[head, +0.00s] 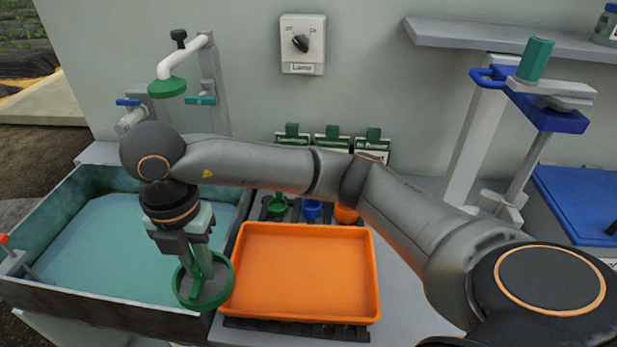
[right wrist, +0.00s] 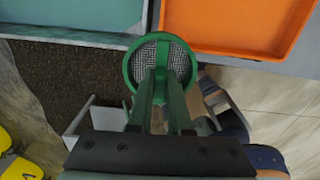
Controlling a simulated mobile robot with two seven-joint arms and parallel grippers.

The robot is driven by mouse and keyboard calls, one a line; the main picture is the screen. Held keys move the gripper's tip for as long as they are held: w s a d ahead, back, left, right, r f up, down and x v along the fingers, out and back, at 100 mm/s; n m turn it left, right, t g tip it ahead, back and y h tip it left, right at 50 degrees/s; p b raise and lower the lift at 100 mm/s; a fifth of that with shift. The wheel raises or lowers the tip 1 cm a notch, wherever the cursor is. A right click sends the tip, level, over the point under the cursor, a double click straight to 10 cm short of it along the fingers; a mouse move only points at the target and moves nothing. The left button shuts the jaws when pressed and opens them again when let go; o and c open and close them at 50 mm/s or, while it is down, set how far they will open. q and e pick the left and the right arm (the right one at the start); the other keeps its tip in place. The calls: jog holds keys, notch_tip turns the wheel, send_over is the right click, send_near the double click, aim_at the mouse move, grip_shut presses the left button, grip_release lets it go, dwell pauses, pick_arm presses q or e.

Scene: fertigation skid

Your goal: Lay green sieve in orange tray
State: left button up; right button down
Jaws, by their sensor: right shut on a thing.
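The green sieve (head: 204,304) is a round ring with a grey mesh, clear in the right wrist view (right wrist: 180,62). My right gripper (head: 203,265) is shut on it and points down, with its fingers (right wrist: 160,98) at the sieve's near side. The sieve hangs in front of the gap between the basin and the orange tray, overlapping the tray's left front edge in the head view. Its height above them is hard to tell. The orange tray (head: 300,275) is empty and shows in part in the right wrist view (right wrist: 238,22). My left gripper is not in view.
A teal water basin (head: 105,245) lies left of the tray. Behind the tray are green, blue and orange small items (head: 312,210) in a dark rack. A blue-clamped stand (head: 530,105) rises at right. My right arm crosses above the tray's back.

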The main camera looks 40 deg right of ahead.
jog(key=d+f, duration=0.3)
jog(key=d, duration=0.1)
jog(key=w+d+f, duration=0.1)
jog(key=d+f, duration=0.2)
jog(key=d, duration=0.1)
jog(key=w+d+f, duration=0.1)
jog(key=d+f, duration=0.2)
jog(key=d, duration=0.2)
jog(key=shift+f+b, duration=0.1)
jog(key=shift+b, duration=0.3)
jog(key=f, duration=0.3)
jog(key=shift+d+f, duration=0.1)
jog(key=shift+d, duration=0.25)
jog(key=shift+w+f, duration=0.1)
jog(key=shift+f, duration=0.2)
jog(key=shift+f, duration=0.15)
jog(key=c, duration=0.8)
grip_release()
jog(key=shift+c, duration=0.2)
